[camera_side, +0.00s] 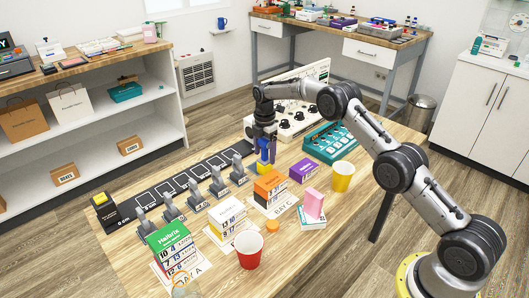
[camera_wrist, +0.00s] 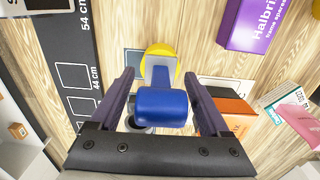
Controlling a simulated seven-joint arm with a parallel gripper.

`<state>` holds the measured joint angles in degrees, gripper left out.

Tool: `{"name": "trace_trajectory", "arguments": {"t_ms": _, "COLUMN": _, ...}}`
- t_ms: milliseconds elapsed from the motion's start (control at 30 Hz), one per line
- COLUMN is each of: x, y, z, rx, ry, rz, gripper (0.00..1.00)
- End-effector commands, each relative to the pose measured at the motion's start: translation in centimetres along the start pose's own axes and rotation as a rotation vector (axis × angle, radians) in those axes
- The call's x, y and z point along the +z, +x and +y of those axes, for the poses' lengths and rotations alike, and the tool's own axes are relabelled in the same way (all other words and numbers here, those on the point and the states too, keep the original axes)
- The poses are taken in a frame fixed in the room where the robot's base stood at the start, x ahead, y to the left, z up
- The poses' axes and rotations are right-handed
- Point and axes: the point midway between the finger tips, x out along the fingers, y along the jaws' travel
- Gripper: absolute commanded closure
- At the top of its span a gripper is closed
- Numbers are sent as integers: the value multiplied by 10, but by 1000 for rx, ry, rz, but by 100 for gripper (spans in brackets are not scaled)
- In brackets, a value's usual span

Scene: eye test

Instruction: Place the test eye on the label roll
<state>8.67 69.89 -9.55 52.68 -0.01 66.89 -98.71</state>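My gripper (camera_wrist: 159,78) points down over the far part of the table; it also shows in the side view (camera_side: 265,150). Its two dark fingers stand on either side of a blue piece (camera_wrist: 161,107) with a grey part, which I take to be the test eye. A narrow gap shows between the blue piece and each finger. A yellow round part (camera_wrist: 160,52) shows just beyond it; whether it belongs to the piece I cannot tell. Blue and yellow also show under my gripper in the side view. A small orange disc (camera_side: 245,226) may be the label roll; I cannot tell.
Several grey stands (camera_side: 196,196) line a black strip. An orange box (camera_side: 270,186), a purple box (camera_side: 304,170), a pink block (camera_side: 313,204), a yellow cup (camera_side: 343,177) and a red cup (camera_side: 249,249) stand nearby.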

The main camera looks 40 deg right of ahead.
Motion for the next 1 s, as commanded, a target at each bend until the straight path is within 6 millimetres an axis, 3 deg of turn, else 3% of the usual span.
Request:
{"name": "trace_trajectory", "arguments": {"t_ms": 367, "x": 0, "y": -10, "z": 1, "rx": 3, "ry": 0, "rz": 0, "gripper": 20}}
{"name": "trace_trajectory", "arguments": {"t_ms": 800, "x": 0, "y": -93, "z": 1, "rx": 4, "ry": 0, "rz": -1, "gripper": 20}}
{"name": "trace_trajectory", "arguments": {"t_ms": 1000, "x": 0, "y": -116, "z": 0, "rx": 1, "ry": 0, "rz": 0, "gripper": 20}}
